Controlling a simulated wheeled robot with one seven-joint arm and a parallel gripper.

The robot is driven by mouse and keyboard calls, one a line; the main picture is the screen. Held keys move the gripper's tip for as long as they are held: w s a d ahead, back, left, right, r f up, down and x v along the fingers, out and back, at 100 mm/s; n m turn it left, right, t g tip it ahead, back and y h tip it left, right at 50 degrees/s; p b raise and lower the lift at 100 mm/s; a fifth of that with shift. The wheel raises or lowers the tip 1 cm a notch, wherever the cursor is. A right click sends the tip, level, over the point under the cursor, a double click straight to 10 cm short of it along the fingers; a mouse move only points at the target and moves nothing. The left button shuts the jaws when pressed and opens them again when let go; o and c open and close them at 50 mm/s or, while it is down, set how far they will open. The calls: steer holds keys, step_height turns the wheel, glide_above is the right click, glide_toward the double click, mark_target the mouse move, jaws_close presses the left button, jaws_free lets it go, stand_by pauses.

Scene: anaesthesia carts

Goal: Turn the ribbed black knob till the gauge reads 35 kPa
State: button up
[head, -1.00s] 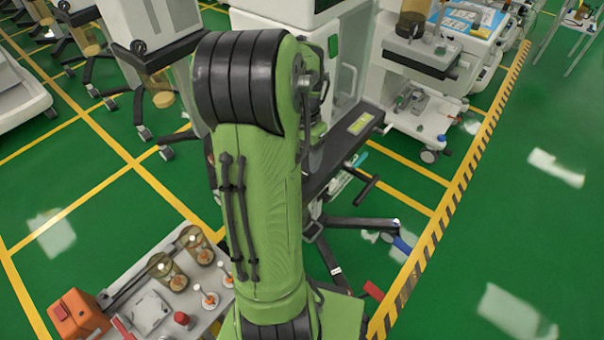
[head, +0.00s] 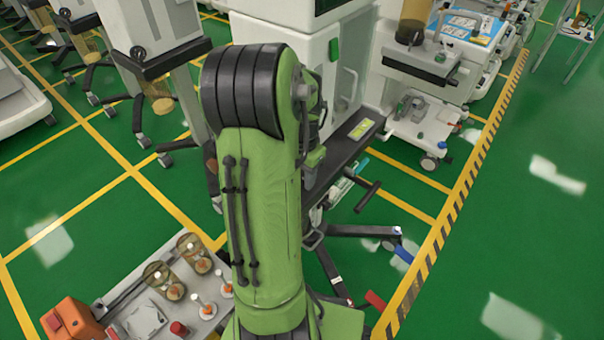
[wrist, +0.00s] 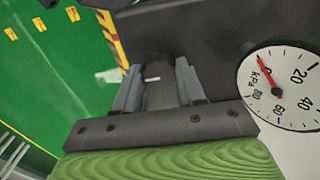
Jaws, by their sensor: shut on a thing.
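In the wrist view my gripper (wrist: 158,88) has its two grey fingers on either side of a dark knob (wrist: 158,72), shut on it. The knob's ribs are hard to make out here. A round white gauge (wrist: 291,110) marked kPa stands to the right of the gripper, partly cut by the picture edge. Its red needle points up and left, close to the zero end of the scale, well short of the 20 mark. In the head view my green arm hides the gripper, the knob and the gauge.
A white cart (head: 296,62) with a dark shelf (head: 345,150) stands beyond my arm. A grey tray (head: 205,322) with amber jars and an orange box (head: 73,322) lies at the lower left. More carts stand behind. Green floor is clear at the right.

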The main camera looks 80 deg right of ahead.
steer(key=shift+m, duration=0.3)
steer(key=m+p, duration=0.1)
steer(key=m, duration=0.3)
steer(key=m+p, duration=0.1)
steer(key=m, duration=0.3)
steer(key=shift+m, duration=0.4)
steer(key=m, duration=0.4)
steer(key=shift+m+p, duration=0.3)
steer(key=m, duration=0.4)
steer(key=shift+m+p, duration=0.3)
steer(key=o, duration=1.1)
steer(key=shift+c, duration=0.2)
